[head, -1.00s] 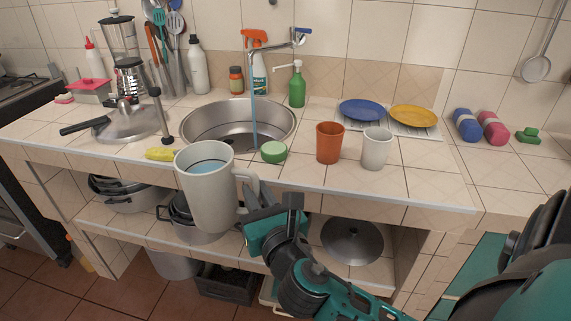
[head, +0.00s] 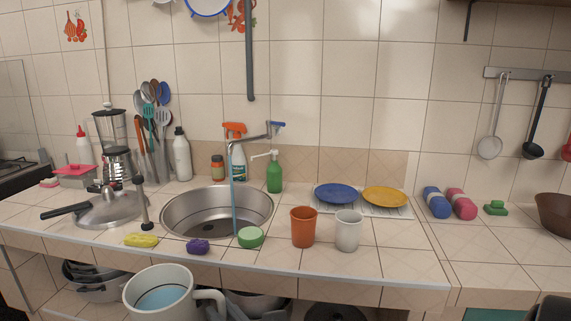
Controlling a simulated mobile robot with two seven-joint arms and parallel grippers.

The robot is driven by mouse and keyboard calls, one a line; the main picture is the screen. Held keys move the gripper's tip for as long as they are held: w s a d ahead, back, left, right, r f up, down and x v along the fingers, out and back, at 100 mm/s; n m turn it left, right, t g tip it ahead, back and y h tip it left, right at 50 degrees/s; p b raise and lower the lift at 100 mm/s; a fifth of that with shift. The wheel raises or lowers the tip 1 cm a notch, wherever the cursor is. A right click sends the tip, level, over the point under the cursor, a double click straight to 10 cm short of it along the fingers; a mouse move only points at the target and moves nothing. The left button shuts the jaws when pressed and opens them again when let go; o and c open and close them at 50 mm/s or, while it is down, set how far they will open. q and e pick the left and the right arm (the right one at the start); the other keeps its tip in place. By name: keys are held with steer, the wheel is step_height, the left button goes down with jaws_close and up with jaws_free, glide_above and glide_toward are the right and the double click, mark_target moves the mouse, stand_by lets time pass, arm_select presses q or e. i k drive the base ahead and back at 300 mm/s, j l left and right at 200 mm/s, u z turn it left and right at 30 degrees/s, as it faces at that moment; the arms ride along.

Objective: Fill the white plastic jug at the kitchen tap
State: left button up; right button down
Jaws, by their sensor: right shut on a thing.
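The white plastic jug (head: 143,304) is at the bottom edge of the head view, in front of the counter and away from the tap. It is roughly upright, with bluish water (head: 162,298) inside; its lower part is cut off. Its handle (head: 212,297) points right. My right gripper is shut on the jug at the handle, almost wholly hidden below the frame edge. My left gripper is not in view.
A yellow sponge (head: 141,240), purple sponge (head: 198,246), green sponge (head: 250,237), orange cup (head: 303,228) and white cup (head: 347,231) line the counter front. A pan lid (head: 104,211) lies left of the sink. The counter right of the white cup is clear.

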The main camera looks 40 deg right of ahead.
mark_target(269, 123)
steer(key=k+z, duration=0.3)
steer(key=z, duration=1.3)
